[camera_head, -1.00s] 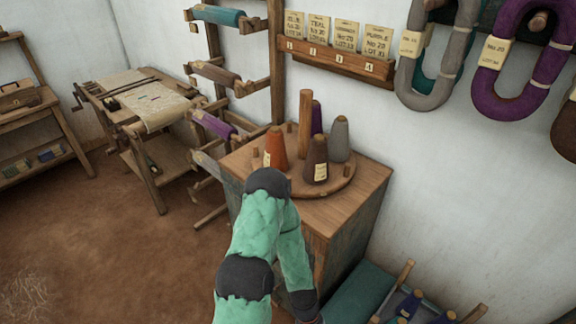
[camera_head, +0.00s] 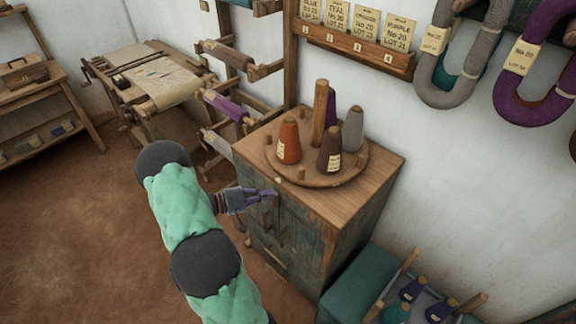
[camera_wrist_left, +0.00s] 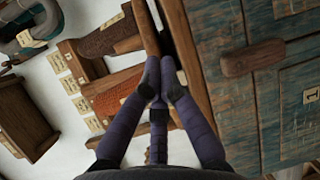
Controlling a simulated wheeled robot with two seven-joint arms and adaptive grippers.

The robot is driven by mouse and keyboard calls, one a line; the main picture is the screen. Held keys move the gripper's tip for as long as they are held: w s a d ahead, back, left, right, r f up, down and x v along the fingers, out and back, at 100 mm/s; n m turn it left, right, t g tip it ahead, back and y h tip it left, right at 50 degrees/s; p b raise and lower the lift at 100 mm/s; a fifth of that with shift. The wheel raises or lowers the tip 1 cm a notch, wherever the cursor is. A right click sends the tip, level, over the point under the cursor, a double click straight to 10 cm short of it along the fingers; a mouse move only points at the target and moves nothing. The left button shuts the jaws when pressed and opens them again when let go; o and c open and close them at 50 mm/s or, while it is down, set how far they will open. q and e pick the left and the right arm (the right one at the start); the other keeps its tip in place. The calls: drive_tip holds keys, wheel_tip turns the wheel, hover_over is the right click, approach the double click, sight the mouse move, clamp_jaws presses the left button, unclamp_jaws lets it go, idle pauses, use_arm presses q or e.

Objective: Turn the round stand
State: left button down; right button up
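The round stand (camera_head: 318,178) is a wooden disc on top of the cabinet, with a tall central post (camera_head: 320,112) and short pegs around its rim. It carries an orange cone (camera_head: 289,142), a brown cone (camera_head: 329,150), a grey cone (camera_head: 352,130) and a purple cone partly hidden by the post. My left gripper (camera_head: 270,193) is just in front of the cabinet's top edge, below and left of the stand, apparently apart from it. In the left wrist view its fingertips (camera_wrist_left: 160,72) are close together with nothing visible between them. My right gripper is out of view.
The cabinet (camera_head: 375,178) has front handles near my left gripper. A teal bench (camera_head: 345,290) and a rack of bobbins stand at lower right. Yarn rollers (camera_head: 225,105) are mounted behind left. Wall hanks and a card rack (camera_head: 355,50) are above. The floor at left is clear.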

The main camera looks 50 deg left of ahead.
use_arm(q)
drive_tip(key=s+a+r+t+y, duration=0.2)
drive_tip(key=s+a+r, duration=0.1)
drive_tip(key=a+r, duration=0.25)
drive_tip(key=w+d, duration=0.1)
drive_tip(key=w, duration=0.2)
drive_tip(key=w+d+b, duration=0.1)
drive_tip(key=w+d, duration=0.1)
drive_tip(key=w, duration=0.2)
drive_tip(key=w+d, duration=0.1)
drive_tip(key=w, duration=0.3)
drive_tip(key=shift+w+d, duration=0.2)
drive_tip(key=shift+d, duration=0.1)
drive_tip(key=shift+w+d+b, duration=0.3)
drive_tip(key=shift+w+d, duration=0.05)
drive_tip(key=shift+d, duration=0.15)
drive_tip(key=shift+d, duration=0.1)
drive_tip(key=d, duration=0.1)
drive_tip(key=w+d, duration=0.1)
drive_tip(key=d+b, duration=0.1)
drive_tip(key=shift+w+d, duration=0.35)
drive_tip(key=shift+d, duration=0.05)
